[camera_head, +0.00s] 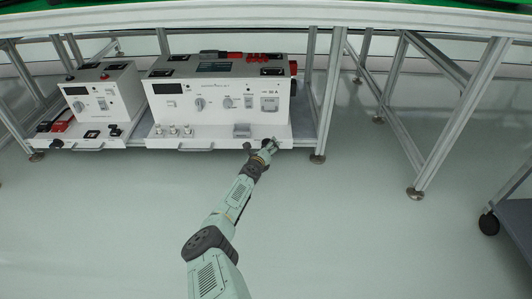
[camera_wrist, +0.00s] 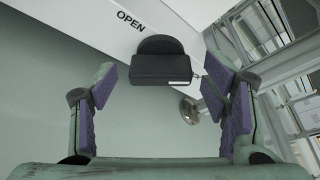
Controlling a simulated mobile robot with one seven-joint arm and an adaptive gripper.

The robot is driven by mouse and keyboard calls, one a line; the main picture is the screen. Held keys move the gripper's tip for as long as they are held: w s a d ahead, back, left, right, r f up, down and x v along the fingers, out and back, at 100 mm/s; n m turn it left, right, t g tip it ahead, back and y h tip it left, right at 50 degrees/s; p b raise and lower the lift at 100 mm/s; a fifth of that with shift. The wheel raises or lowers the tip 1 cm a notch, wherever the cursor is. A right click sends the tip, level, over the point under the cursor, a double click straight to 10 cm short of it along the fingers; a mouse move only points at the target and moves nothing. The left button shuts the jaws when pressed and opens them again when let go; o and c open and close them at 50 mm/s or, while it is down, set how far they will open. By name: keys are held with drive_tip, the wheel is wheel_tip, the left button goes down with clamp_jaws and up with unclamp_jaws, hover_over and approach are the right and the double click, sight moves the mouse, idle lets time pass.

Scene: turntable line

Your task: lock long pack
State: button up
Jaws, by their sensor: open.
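The long pack (camera_head: 218,105) is the wider white unit with dials and a display, low under the bench. In the wrist view, its white front (camera_wrist: 85,25) carries the word OPEN. A dark latch (camera_wrist: 158,69) with a rounded back and a block-shaped front stands beside that word. My gripper (camera_head: 262,147) is at the pack's lower front, near its right end. In the wrist view my gripper (camera_wrist: 158,90) is open, with purple pads on both sides of the latch and gaps between. The latch is hidden behind my gripper in the head view.
A shorter white pack (camera_head: 103,100) stands to the left. A metal bench leg (camera_head: 328,95) rises just right of the long pack; its round foot (camera_wrist: 189,110) shows near my right finger. The floor (camera_head: 110,220) in front is clear. A wheeled cart (camera_head: 515,222) stands far right.

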drive_tip(key=shift+w, duration=0.1)
drive_tip(key=shift+c, duration=0.5)
drive_tip(key=c, duration=1.1)
drive_tip(key=shift+o, duration=0.2)
drive_tip(key=shift+r+p, duration=0.2)
drive_tip(key=shift+p, duration=0.3)
drive_tip(key=shift+d+m+g+y+p, duration=0.15)
drive_tip(key=shift+m+y+p, duration=0.8)
drive_tip(key=shift+m+p, duration=0.7)
drive_tip(key=shift+d+m+g+y+p, duration=0.15)
drive_tip(key=shift+m+y+p, duration=0.85)
drive_tip(key=shift+p, duration=1.1)
drive_tip(key=shift+f, duration=0.1)
